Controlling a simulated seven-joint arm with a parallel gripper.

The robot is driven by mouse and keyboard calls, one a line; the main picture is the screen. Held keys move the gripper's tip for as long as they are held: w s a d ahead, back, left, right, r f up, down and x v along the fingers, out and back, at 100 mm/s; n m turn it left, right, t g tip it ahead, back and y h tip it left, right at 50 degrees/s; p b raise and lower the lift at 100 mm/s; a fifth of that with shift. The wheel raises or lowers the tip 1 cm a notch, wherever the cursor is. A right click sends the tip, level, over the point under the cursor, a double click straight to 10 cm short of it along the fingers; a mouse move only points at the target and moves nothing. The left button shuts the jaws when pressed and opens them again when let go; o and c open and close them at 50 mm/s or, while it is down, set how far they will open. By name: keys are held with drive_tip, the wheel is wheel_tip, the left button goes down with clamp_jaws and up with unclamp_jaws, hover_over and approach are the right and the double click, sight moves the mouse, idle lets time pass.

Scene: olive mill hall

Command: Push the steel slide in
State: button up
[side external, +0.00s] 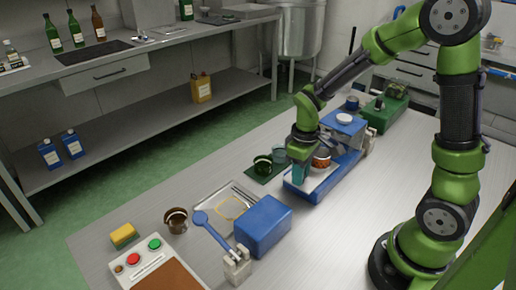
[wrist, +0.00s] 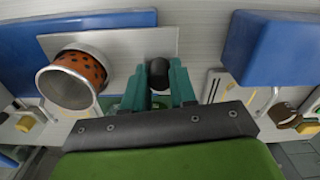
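The steel slide (wrist: 130,45) is a flat pale plate, partly out of the blue machine (side external: 345,135). In the side view its bare edge (side external: 316,182) shows over the blue base (side external: 320,190). A round steel-rimmed cup with an orange, dark-spotted wall (wrist: 72,78) stands on the slide. A black knob (wrist: 158,72) is at the slide's near edge in the wrist view. My gripper (wrist: 159,86) has its teal fingers on both sides of the knob, seemingly touching it. In the side view my gripper (side external: 300,172) is low at the slide's outer end.
A blue box (side external: 263,225), a blue-handled lever (side external: 212,228) and a steel tray (side external: 222,203) lie to the left. A green box (side external: 383,114) stands at the far end. The table's front middle is clear.

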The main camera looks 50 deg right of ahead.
clamp_jaws()
drive_tip(key=d, duration=0.7)
drive_tip(key=shift+d, duration=0.35)
drive_tip(key=o, duration=0.9)
unclamp_jaws()
drive_tip(key=shift+c, duration=0.2)
wheel_tip(320, 180, up, 17)
drive_tip(key=shift+c, duration=0.5)
